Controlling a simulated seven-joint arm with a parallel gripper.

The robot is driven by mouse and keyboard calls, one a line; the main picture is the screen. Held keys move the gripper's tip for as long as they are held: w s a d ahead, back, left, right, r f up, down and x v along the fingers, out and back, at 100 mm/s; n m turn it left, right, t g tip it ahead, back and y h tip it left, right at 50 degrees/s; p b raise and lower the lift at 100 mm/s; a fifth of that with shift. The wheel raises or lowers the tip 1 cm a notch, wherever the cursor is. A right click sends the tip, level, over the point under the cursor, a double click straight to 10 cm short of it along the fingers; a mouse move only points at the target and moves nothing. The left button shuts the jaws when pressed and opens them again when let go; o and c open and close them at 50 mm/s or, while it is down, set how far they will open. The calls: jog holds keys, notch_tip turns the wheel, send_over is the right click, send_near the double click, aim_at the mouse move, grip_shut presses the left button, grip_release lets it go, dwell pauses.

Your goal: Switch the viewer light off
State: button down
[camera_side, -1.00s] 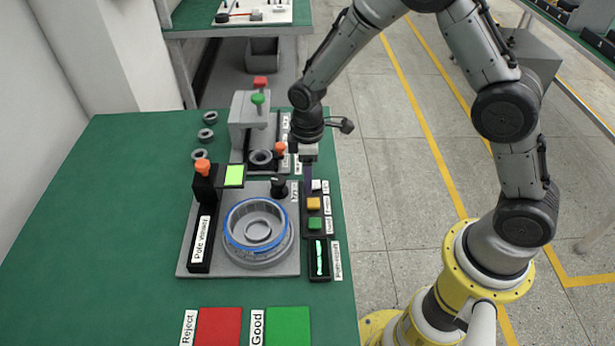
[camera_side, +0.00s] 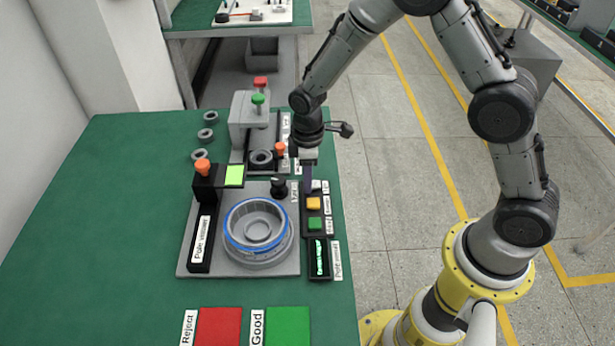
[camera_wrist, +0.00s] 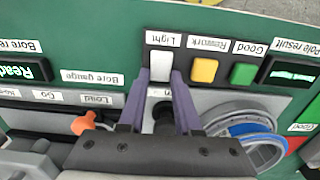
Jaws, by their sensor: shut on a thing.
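The white light switch (camera_wrist: 160,65) sits beside its "Light" label in the wrist view. It also shows in the side view (camera_side: 317,185), partly hidden by my fingers. My gripper (camera_wrist: 160,77) points down with its purple fingertips on either side of the switch, shut on it. In the side view my gripper (camera_side: 309,189) is at the far end of the button panel. The black pole viewer (camera_side: 203,225) stands at the left of the grey plate, and its small screen (camera_side: 235,175) glows yellow-green.
A yellow button (camera_side: 314,204) and a green button (camera_side: 315,223) sit close beside the switch. The pole result display (camera_side: 319,258) shows green text. A ring-shaped part with a blue band (camera_side: 237,240) rests on the grey plate. Red (camera_side: 219,326) and green pads lie in front.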

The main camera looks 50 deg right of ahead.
jog(key=shift+s+d+r+t+y, duration=0.15)
jog(key=shift+s+t+y, duration=0.05)
jog(key=shift+t+y, duration=0.65)
jog(key=shift+s+t+y, duration=0.1)
jog(key=shift+t+y, duration=0.25)
jog(key=c, duration=0.6)
grip_release()
jog(key=shift+d, duration=0.1)
jog(key=v, duration=1.3)
jog(key=shift+r, duration=0.4)
jog(key=shift+d, duration=0.1)
